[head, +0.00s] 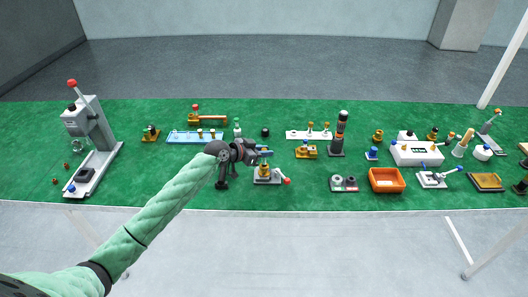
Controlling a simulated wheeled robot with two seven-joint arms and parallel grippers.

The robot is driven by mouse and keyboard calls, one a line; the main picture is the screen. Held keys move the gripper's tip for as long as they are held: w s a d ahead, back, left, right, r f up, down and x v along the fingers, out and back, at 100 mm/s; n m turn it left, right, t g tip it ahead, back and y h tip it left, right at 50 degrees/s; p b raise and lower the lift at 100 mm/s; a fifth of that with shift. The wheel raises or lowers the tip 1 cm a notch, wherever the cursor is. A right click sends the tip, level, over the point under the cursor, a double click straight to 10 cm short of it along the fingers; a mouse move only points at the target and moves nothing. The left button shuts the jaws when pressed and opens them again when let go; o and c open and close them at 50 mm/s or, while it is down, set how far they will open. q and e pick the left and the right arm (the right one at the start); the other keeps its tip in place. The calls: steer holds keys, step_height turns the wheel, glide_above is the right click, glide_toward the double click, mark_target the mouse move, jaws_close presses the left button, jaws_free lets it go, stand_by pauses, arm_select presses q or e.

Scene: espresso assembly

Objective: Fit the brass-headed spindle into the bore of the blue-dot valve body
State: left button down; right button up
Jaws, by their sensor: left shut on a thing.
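My left gripper (262,151) reaches in over the middle of the green mat, just above a clamp fixture (268,179) with a red-ended lever. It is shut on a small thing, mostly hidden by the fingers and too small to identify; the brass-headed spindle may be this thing. A brass body (264,169) stands in the fixture directly below the fingertips. I cannot make out a blue dot or the bore on it. Whether the held thing touches this body is unclear. Another brass body (306,151) sits to the right. My right gripper is not in view.
A blue tray (178,138) and a white rack (295,135) hold small brass-coloured pieces. A dark tower (337,140), an orange bin (387,180) and a white scale-like box (417,153) stand right. A grey lever press (91,130) stands left.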

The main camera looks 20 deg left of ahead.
arm_select(q)
steer(key=shift+f+b, duration=1.4)
steer(key=shift+f, duration=0.45)
stand_by(1.8)
steer(key=c, duration=1.2)
jaws_free()
steer(key=shift+p+v, duration=0.55)
steer(key=shift+v, duration=2.5)
steer(key=b, duration=0.3)
glide_toward(264, 164)
steer(key=shift+s+a+r, duration=0.5)
steer(key=shift+a+r, duration=0.1)
steer(key=shift+r, duration=0.2)
steer(key=shift+s+a+r, duration=0.55)
steer(key=shift+a+r, duration=0.05)
steer(key=shift+r, duration=0.2)
